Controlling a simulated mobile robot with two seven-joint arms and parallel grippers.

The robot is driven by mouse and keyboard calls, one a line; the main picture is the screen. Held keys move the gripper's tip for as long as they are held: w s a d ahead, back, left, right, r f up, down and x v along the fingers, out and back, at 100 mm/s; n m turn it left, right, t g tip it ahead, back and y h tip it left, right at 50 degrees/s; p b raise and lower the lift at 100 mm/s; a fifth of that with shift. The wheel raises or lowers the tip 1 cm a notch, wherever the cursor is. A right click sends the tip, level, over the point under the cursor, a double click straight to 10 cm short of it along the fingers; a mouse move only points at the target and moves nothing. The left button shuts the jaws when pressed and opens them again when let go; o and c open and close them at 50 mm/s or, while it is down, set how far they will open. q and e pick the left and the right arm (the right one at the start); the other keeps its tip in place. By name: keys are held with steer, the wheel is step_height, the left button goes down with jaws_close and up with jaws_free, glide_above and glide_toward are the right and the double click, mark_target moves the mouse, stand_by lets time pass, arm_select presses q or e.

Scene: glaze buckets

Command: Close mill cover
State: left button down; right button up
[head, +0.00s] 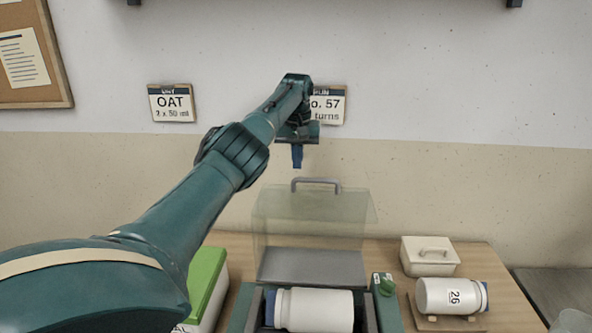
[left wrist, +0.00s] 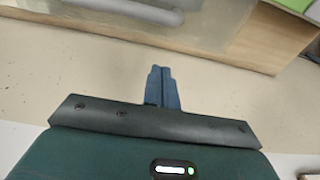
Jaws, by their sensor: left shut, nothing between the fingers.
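The mill cover (head: 309,215) is a see-through panel with a grey handle (head: 316,181) on its top edge. It stands raised at the back of the mill (head: 389,310), which is open at the front. A white jar (head: 314,310) with a blue lid lies on its side in the mill. My left gripper (head: 297,163) is shut and empty, pointing down just above and left of the handle, apart from it. In the left wrist view the shut blue fingers (left wrist: 162,75) are below the grey handle (left wrist: 150,12) at the top edge. My right gripper is not seen.
A green-lidded box (head: 205,280) stands left of the mill, partly behind my arm. On the right are a white lidded box (head: 430,256) and a white jar marked 26 (head: 452,296) lying on a stand. Signs (head: 172,103) hang on the wall behind.

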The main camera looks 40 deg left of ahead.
arm_select(q)
steer(key=shift+s+d+f, duration=0.25)
steer(key=shift+s+d, duration=0.35)
steer(key=shift+s, duration=0.15)
steer(key=shift+s+d+f, duration=0.25)
steer(key=shift+s+d, duration=0.3)
steer(key=shift+s, duration=0.15)
